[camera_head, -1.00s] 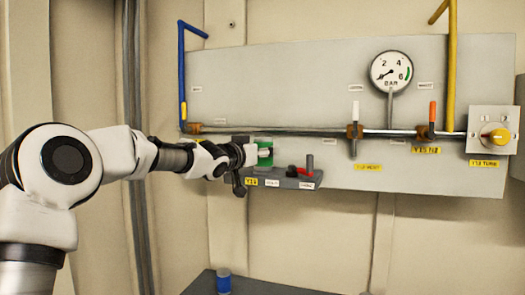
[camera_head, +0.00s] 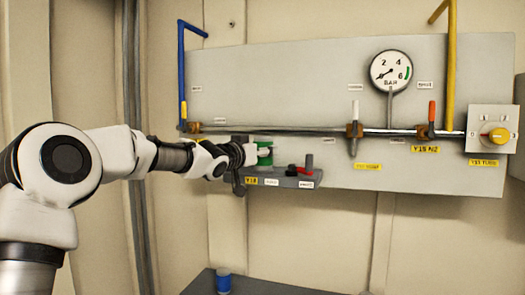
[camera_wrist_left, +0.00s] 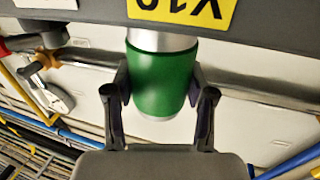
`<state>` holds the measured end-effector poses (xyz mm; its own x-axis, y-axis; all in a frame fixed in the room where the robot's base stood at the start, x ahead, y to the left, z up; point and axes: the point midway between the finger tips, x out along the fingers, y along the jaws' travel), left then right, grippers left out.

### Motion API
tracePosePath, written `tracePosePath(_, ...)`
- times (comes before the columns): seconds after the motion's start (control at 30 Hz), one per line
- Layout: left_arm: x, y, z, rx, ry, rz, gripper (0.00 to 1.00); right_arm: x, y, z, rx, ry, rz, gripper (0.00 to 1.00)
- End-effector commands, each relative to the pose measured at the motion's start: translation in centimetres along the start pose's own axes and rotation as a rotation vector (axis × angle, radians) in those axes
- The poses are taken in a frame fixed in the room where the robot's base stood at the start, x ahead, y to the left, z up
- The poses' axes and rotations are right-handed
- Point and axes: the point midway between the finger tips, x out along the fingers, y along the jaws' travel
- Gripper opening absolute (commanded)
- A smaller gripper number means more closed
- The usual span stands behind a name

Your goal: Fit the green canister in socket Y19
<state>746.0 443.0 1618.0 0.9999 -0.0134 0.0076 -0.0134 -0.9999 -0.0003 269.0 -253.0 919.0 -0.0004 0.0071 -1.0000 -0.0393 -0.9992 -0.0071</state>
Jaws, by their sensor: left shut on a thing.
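The green canister (camera_wrist_left: 162,78) is between the two fingers of my left gripper (camera_wrist_left: 160,92), which is shut on it. Its silver end (camera_wrist_left: 162,40) meets the edge of the grey rack (camera_wrist_left: 90,18) beside the upside-down, partly cut-off yellow label. I cannot tell how deep it sits, as the rack hides the end. In the head view the left gripper (camera_head: 252,155) holds the canister (camera_head: 265,146) at the left end of the wall rack (camera_head: 312,176), above a yellow label (camera_head: 251,181). My right gripper is not in view.
A red part (camera_head: 303,171) and an upright dark grey part (camera_head: 310,163) stand on the rack, right of the canister. A pipe with valves (camera_head: 354,130) runs above. A pressure gauge (camera_head: 391,71) and a yellow knob (camera_head: 497,135) are further right. A blue cylinder (camera_head: 223,281) stands on the dark table below.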

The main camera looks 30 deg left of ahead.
Motion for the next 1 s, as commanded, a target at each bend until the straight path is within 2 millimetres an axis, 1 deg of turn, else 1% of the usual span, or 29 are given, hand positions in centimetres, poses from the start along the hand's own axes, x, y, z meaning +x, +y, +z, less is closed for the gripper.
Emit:
tracePosePath(0.2,0.0,0.0,0.3,-0.001,-0.005,0.0,0.0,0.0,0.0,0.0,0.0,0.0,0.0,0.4)
tracePosePath(0.23,0.0,0.0,0.3,-0.001,-0.005,0.0,0.65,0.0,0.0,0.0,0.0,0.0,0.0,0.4)
tracePosePath(0.27,0.0,0.0,0.3,-0.001,-0.005,0.0,0.76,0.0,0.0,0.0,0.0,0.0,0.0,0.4)
tracePosePath(0.3,0.0,0.0,0.2,-0.001,-0.005,0.0,0.84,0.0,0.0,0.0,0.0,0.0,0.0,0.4)
tracePosePath(0.77,0.0,0.0,0.1,-0.001,-0.004,0.0,0.84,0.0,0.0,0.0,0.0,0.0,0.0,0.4)
tracePosePath(0.87,0.0,0.0,-0.5,-0.001,-0.003,0.0,0.84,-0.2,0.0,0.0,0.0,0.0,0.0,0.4)
tracePosePath(0.93,0.0,0.0,-1.7,0.0,-0.003,0.0,0.84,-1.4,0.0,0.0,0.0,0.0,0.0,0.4)
tracePosePath(1.0,0.1,0.1,-1.9,0.002,-0.002,0.002,0.84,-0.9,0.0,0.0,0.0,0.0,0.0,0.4)
